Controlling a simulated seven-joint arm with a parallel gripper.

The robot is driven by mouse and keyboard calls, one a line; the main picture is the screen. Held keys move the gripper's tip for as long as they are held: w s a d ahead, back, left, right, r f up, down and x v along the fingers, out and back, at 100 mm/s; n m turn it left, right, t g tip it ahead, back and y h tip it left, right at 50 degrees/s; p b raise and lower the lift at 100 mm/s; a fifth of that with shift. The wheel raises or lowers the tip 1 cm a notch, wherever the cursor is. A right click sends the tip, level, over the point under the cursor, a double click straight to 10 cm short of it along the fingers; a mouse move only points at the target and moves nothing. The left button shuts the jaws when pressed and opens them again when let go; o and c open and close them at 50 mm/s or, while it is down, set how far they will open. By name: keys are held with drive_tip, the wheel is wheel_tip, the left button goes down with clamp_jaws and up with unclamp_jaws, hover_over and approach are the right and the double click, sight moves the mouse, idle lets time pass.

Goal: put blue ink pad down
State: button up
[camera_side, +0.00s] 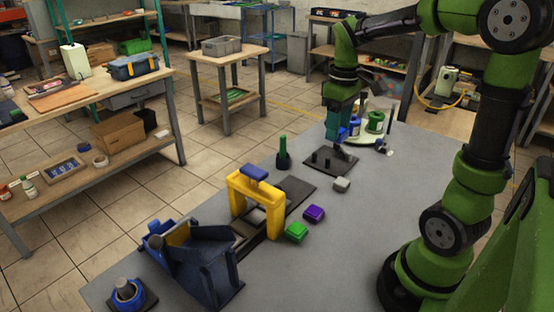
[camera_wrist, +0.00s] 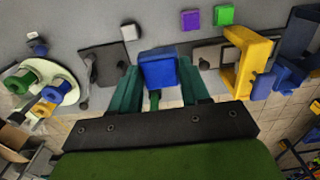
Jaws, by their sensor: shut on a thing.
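The blue ink pad (camera_wrist: 158,70) is a blue block between the two teal fingers of my gripper (camera_wrist: 160,76) in the wrist view. My gripper is shut on it. In the side view my gripper (camera_side: 338,134) points down at the back of the grey table, near a dark plate with pegs (camera_side: 322,164). Only a little blue of the pad (camera_side: 343,131) shows there, and its clearance above the surface is hard to tell. A green pad (camera_side: 296,231), a purple pad (camera_side: 314,213) and a pale pad (camera_side: 341,184) rest on the table.
A yellow press (camera_side: 240,192) with a blue top stands left of the pads. A dark green handled piece (camera_side: 283,155) stands behind it. A round tray with spools (camera_side: 375,126) is right of my gripper. A blue box-like fixture (camera_side: 205,262) stands front left. The front middle is clear.

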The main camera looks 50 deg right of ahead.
wheel_tip(320, 180, down, 20)
drive_tip(key=shift+f, duration=0.1)
idle(0.5)
drive_tip(key=shift+f, duration=0.15)
drive_tip(key=o, duration=0.9)
wheel_tip(320, 180, up, 12)
drive_tip(key=s+a+r+m+t+y, duration=0.1)
drive_tip(key=s+a+r+m+t, duration=0.1)
drive_tip(key=a+r, duration=0.3)
drive_tip(key=s+a+r+m+t+y, duration=0.1)
drive_tip(key=s+a+r+t, duration=0.3)
drive_tip(key=a, duration=0.7)
drive_tip(key=shift+a+r+m+t, duration=0.15)
drive_tip(key=shift+r+m+t, duration=0.4)
drive_tip(key=shift+r, duration=0.7)
